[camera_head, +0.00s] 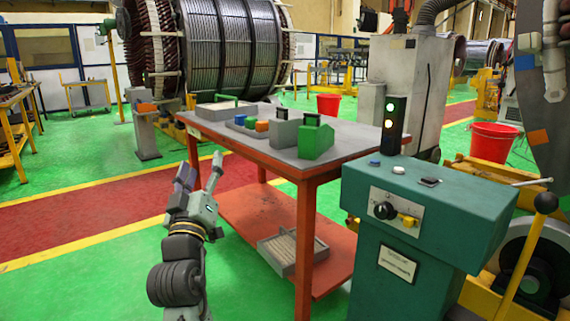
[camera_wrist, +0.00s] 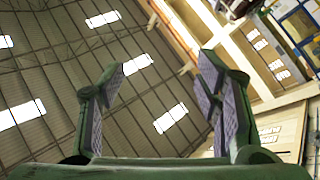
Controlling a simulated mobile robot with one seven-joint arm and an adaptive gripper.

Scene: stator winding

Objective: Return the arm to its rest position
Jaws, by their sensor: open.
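My gripper (camera_head: 201,172) is raised in front of the left end of the red-framed table in the head view, its fingers pointing up. In the wrist view my gripper (camera_wrist: 165,85) shows two fingers spread wide apart with nothing between them. Behind the fingers the wrist view shows the hall's ceiling and upper wall. My arm stands over the green floor and is apart from the table and everything on it.
The red-framed table (camera_head: 262,147) stands right of my arm, carrying a green block (camera_head: 316,141), grey boxes and small coloured blocks. A tray (camera_head: 291,251) lies on its lower shelf. A teal control console (camera_head: 425,205) stands at the right. The floor left of my arm is clear.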

